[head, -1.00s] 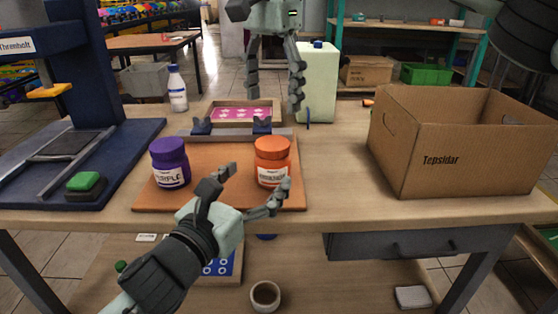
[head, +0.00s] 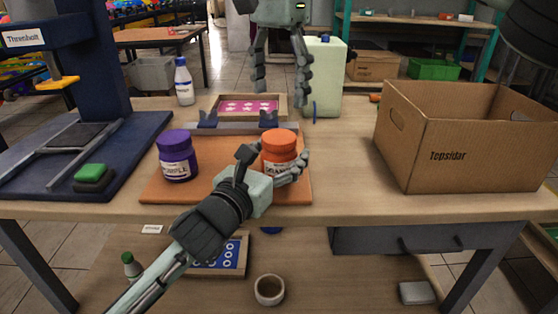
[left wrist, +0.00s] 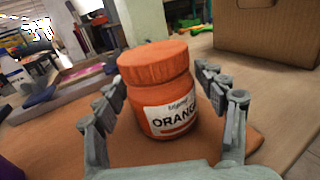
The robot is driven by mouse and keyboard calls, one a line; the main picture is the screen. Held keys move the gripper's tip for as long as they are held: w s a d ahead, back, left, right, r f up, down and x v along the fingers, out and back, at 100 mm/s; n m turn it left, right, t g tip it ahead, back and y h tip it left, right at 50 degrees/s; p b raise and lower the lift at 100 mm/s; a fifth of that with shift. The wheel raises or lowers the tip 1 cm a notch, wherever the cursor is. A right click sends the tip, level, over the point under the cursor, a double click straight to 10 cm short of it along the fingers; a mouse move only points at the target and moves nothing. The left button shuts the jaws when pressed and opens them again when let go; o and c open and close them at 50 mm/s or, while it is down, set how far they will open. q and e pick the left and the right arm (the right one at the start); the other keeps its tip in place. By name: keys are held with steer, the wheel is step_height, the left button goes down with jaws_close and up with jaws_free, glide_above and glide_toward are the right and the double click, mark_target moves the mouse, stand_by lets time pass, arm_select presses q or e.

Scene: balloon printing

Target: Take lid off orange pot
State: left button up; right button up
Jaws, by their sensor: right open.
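The orange pot (head: 279,146) stands upright on the brown board, its orange lid (head: 280,137) on top. It also shows in the left wrist view (left wrist: 165,108), with its lid (left wrist: 153,60) on and its label facing me. My left gripper (head: 275,156) is open, with one finger on each side of the pot, and the fingers look apart from its sides. In the left wrist view the fingers (left wrist: 163,85) flank the pot at the height of its upper body. My right gripper (head: 281,88) is open and empty, pointing down above and behind the pot.
A purple pot (head: 177,160) stands left of the orange pot on the board (head: 215,190). Behind are a framed pink plate (head: 250,106), a white bottle (head: 184,84) and a pale green canister (head: 323,75). A cardboard box (head: 470,150) stands right; a blue press (head: 60,160) stands left.

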mark_target(279, 136)
arm_select(q)
jaws_close()
arm_select(e)
steer(key=m, duration=0.8)
steer(key=shift+m, duration=0.4)
steer(key=m, duration=0.4)
steer(key=shift+m, duration=0.4)
steer(key=m, duration=1.4)
steer(key=shift+m, duration=0.3)
steer(key=m, duration=1.1)
steer(key=shift+m, duration=0.5)
steer(key=shift+f, duration=0.25)
step_height(279, 136, down, 8)
steer(key=shift+r, duration=0.25)
